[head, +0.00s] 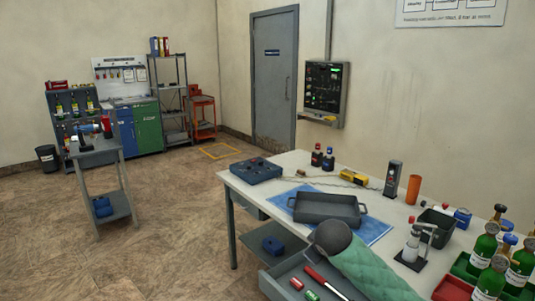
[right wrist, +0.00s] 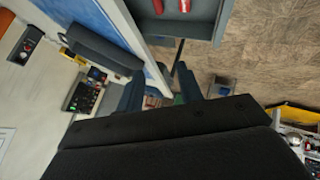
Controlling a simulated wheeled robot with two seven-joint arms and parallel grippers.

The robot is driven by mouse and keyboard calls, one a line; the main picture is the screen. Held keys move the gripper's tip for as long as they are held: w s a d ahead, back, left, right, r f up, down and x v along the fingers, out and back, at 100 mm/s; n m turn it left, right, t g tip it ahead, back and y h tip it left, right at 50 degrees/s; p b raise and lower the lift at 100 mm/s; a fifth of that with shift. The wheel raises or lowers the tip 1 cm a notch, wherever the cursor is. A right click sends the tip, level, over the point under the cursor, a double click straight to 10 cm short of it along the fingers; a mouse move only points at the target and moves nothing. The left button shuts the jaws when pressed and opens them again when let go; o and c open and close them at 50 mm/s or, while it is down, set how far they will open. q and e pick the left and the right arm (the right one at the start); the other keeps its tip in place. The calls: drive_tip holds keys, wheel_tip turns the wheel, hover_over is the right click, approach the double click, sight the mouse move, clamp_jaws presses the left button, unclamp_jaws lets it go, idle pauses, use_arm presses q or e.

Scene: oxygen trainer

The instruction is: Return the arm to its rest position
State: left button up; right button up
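My right gripper (right wrist: 160,90) shows in the right wrist view as two dark fingers standing apart, with nothing seen between them. It is beside the workbench (right wrist: 115,15), near its front edge and the open drawer. The large black shape filling the bottom of that view is part of my own arm. I cannot make out the right gripper's fingers in the head view. My left gripper is in neither view.
The grey tray (head: 328,209) lies on a blue mat (head: 377,232) on the bench. The pulled-out drawer (head: 272,283), partly hidden, holds small red and green items. Green bottles (head: 485,247) crowd the bench's right end. A small stand (head: 93,153) is at left; the floor between is clear.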

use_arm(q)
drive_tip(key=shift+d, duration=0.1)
use_arm(e)
drive_tip(key=s+f+m+g, duration=0.2)
drive_tip(key=s+f, duration=0.9)
drive_tip(key=s, duration=0.4)
drive_tip(key=s+f+m+g, duration=0.2)
drive_tip(key=s+f, duration=0.9)
drive_tip(key=s, duration=0.4)
drive_tip(key=s+d+f+m+g+y, duration=0.1)
drive_tip(key=s+f+m+g, duration=0.1)
drive_tip(key=s+f, duration=1)
drive_tip(key=s+g, duration=0.1)
drive_tip(key=s, duration=0.2)
drive_tip(key=shift+m, duration=0.4)
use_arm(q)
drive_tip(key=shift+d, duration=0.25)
